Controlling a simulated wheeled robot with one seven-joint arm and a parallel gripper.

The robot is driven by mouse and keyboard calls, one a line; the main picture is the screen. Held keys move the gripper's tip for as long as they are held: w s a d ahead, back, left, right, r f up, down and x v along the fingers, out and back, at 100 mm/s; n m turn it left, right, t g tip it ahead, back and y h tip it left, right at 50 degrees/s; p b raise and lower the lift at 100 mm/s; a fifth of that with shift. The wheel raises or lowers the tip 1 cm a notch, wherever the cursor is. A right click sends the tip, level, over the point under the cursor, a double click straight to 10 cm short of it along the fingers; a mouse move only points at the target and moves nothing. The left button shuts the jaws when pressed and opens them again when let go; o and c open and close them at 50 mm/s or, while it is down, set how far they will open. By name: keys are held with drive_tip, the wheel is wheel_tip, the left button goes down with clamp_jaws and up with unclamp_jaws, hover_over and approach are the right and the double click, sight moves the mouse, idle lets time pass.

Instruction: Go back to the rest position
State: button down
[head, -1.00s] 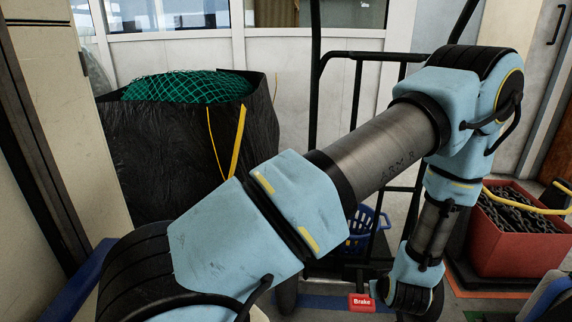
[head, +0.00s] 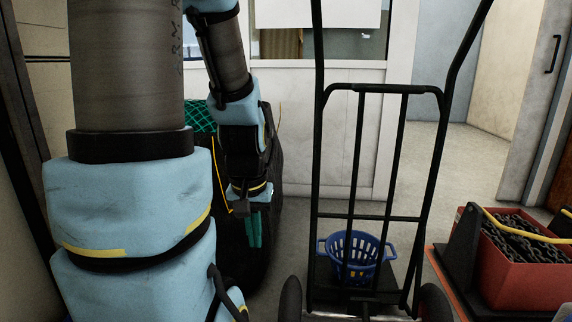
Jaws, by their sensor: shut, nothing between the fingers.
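My arm reaches up along the left side of the head view and bends down again towards the middle left. My gripper (head: 252,232) hangs at its lower end, small in the picture, with its fingers together and nothing visible between them. It is in front of the black bag (head: 266,262), as seen from the head; I cannot tell the gap between them. Green netting (head: 200,117) shows at the bag's top, mostly hidden behind my arm.
A black hand truck (head: 384,217) stands in the middle with a blue basket (head: 352,254) on its base. A red crate (head: 530,272) of dark chain (head: 515,238) is at the right. Open floor (head: 455,165) shows behind, towards the doorway.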

wheel_tip(320, 180, up, 34)
drive_tip(key=p, duration=3.3)
drive_tip(key=shift+a+p, duration=0.15)
drive_tip(key=shift+p, duration=0.25)
drive_tip(key=shift+s+f, duration=0.1)
